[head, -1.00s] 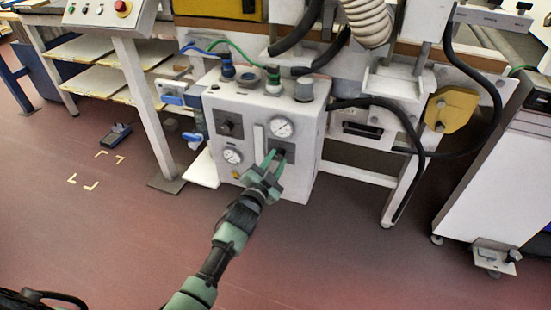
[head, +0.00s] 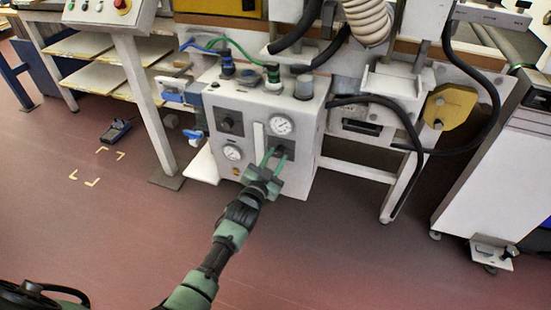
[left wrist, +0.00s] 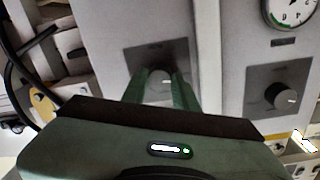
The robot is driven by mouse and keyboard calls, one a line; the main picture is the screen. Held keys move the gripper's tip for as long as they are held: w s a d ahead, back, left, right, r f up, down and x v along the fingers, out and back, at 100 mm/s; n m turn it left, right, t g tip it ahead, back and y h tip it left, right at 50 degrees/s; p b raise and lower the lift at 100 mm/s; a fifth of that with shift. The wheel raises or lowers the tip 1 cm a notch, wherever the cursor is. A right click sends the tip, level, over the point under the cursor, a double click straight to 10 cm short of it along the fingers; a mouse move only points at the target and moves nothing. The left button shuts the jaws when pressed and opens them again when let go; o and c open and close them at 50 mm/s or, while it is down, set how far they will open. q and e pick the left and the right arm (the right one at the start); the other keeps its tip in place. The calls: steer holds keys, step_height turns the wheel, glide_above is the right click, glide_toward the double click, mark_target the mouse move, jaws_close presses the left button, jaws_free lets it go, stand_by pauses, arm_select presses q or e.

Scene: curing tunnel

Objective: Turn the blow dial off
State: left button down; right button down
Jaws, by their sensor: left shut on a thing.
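The white control box (head: 305,165) has two black dials on its front. The lower right dial (head: 280,150) sits on a dark square plate below a round gauge. My left gripper (head: 273,156) reaches it from below and in front, with its green fingers around the knob. In the left wrist view the gripper (left wrist: 160,82) is shut on this dial (left wrist: 160,77), one finger on each side. The fingers hide part of the knob. The other dial (head: 229,122) is at upper left in the head view. Labels are too small to read. My right gripper is not in view.
Two gauges (head: 281,124) and a pale vertical strip share the box's front. Blue and green hoses (head: 235,47) and thick black hoses attach at its top and side. A white cabinet (head: 485,165) stands to the right. The floor in front is clear.

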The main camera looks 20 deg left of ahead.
arm_select(q)
steer(key=c, duration=1.1)
jaws_free()
steer(key=shift+s, duration=0.55)
steer(key=s, duration=0.2)
steer(key=s+p, duration=0.1)
steer(key=s, duration=0.3)
steer(key=shift+s+a, duration=0.3)
steer(key=shift+s, duration=0.05)
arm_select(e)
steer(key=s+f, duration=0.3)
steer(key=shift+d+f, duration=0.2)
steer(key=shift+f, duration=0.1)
